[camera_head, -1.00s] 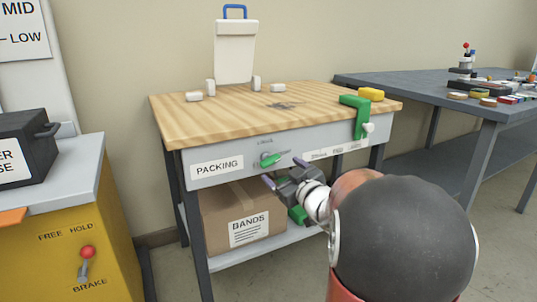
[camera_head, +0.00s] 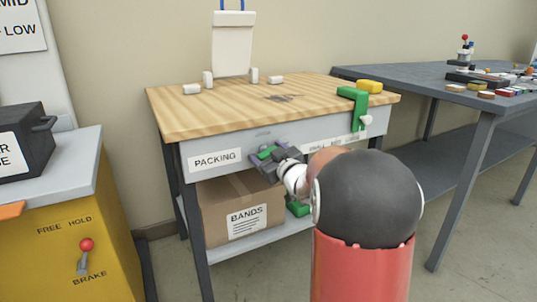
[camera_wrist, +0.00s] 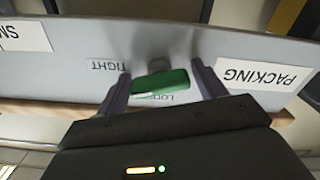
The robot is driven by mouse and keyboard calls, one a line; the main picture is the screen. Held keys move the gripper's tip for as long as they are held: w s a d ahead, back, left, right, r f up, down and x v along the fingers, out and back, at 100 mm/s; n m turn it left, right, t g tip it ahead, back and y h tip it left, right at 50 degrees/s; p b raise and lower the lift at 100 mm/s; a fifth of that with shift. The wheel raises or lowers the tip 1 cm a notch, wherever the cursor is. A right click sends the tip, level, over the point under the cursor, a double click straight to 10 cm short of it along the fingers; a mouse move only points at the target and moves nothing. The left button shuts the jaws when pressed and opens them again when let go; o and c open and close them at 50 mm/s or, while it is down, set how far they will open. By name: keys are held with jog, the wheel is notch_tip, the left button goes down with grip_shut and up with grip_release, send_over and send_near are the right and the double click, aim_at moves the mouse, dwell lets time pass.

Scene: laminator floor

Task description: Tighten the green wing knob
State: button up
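The green wing knob (camera_wrist: 161,84) sits on a grey boss on the front panel of the packing table, and a bit of it shows in the head view (camera_head: 266,152). In the wrist view, which is upside down, its wing lies roughly crosswise, slightly tilted. My gripper (camera_wrist: 160,84) is open, with one finger near each end of the wing. I cannot tell whether either finger touches it. A TIGHT label (camera_wrist: 106,66) is beside the knob; another label is partly hidden behind it.
The packing table (camera_head: 215,118) carries a green clamp (camera_head: 354,108), a yellow block (camera_head: 369,86) and small white blocks. A BANDS box (camera_head: 222,208) stands on its lower shelf. A yellow cabinet with a red-knobbed lever (camera_head: 86,246) is at left; a grey table (camera_head: 410,76) is at right.

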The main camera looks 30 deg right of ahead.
jog(key=c, duration=0.7)
jog(key=shift+r+m+p, duration=0.15)
jog(key=shift+m+p, duration=0.55)
jog(key=shift+m, duration=0.3)
jog(key=shift+m+p, duration=0.3)
jog(key=shift+m, duration=0.6)
jog(key=shift+f, duration=0.2)
jog(key=o, duration=1)
jog(key=s, duration=0.7)
jog(key=shift+s+d, duration=0.15)
jog(key=shift+s, duration=0.25)
